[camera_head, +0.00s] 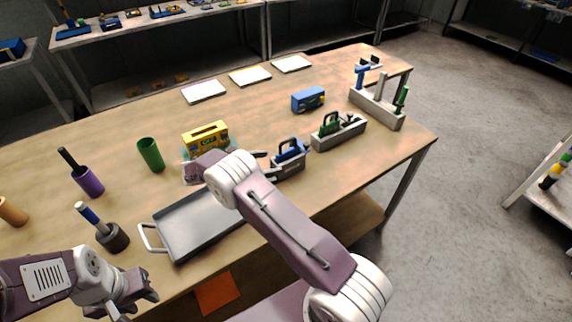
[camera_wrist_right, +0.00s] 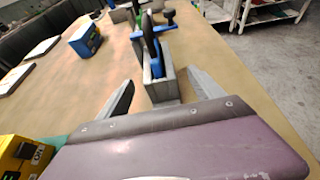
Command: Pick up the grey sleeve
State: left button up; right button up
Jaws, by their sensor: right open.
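A grey box-like sleeve (camera_head: 289,167) stands near the table's front edge, with a blue-handled piece (camera_head: 290,148) set in its top. In the right wrist view the grey sleeve (camera_wrist_right: 160,88) lies ahead, between the lines of my two fingers. My right gripper (camera_head: 266,163) is open, just left of the sleeve and low over the table; I cannot tell whether a finger touches it. In the right wrist view my right gripper (camera_wrist_right: 160,98) shows nothing gripped. My left gripper (camera_head: 136,304) hangs at the lower left by the front edge, fingers apart and empty.
A yellow box (camera_head: 206,139) stands behind my right wrist. A grey tray (camera_head: 190,228) lies left of it. A grey block with a green-handled piece (camera_head: 340,133) and a blue box (camera_head: 308,99) stand beyond the sleeve. Several cups (camera_head: 151,155) stand left.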

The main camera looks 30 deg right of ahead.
aim_at(276, 161)
jog(key=x, duration=0.3)
jog(key=shift+r+p, duration=0.1)
jog(key=shift+p, duration=0.2)
jog(key=shift+w+d, duration=0.1)
jog(key=shift+d, duration=0.05)
jog(key=p+x, duration=0.1)
jog(key=x, duration=0.3)
jog(key=shift+d, duration=0.35)
jog(key=shift+w+d+f, duration=0.1)
jog(key=shift+d+f, duration=0.1)
jog(key=shift+f, duration=0.1)
jog(key=shift+a, duration=0.1)
jog(key=c, duration=1.1)
jog(key=shift+r, duration=0.1)
grip_shut()
jog(key=shift+r, duration=0.15)
